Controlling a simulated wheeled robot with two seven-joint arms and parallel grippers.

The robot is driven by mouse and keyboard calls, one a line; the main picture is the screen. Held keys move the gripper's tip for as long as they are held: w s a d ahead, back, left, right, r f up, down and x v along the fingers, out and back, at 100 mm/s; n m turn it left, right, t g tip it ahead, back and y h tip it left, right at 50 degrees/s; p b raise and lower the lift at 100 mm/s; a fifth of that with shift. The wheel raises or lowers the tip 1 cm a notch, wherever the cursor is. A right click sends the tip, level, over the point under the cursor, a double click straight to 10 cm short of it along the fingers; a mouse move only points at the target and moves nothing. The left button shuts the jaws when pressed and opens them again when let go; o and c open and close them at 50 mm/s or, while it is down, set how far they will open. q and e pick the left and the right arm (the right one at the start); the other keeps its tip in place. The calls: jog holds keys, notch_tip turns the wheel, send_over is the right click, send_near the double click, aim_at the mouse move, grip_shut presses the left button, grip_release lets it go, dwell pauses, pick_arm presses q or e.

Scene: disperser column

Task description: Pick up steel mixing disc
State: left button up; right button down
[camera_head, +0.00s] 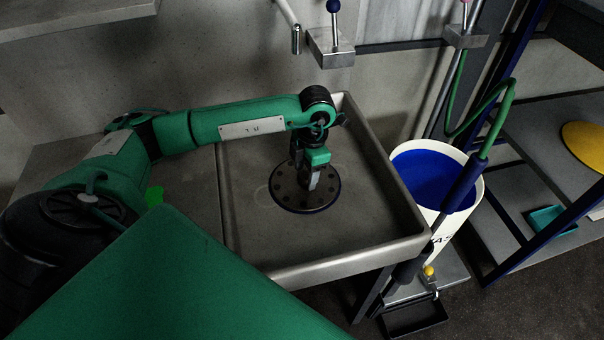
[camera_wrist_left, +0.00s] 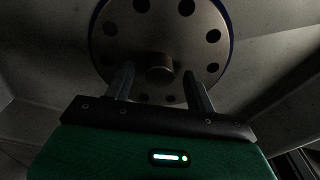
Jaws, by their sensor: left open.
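The steel mixing disc (camera_head: 288,196) lies flat in the sink basin, a round grey plate with a ring of holes and a dark blue rim. In the left wrist view the disc (camera_wrist_left: 160,30) fills the top, with a short round hub (camera_wrist_left: 159,67) at its middle. My left gripper (camera_head: 308,183) points down over the disc in the head view. In the wrist view its two fingers (camera_wrist_left: 160,84) are open, one on each side of the hub and apart from it. The gripper hides part of the disc in the head view. My right gripper is not in view.
The steel sink (camera_head: 380,215) has raised walls around the disc. A white bucket with blue inside (camera_head: 470,200) stands right of it. A shelf with a yellow disc (camera_head: 585,145) is at the far right.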

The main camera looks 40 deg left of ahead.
pick_arm(q)
grip_shut()
dwell(0.3)
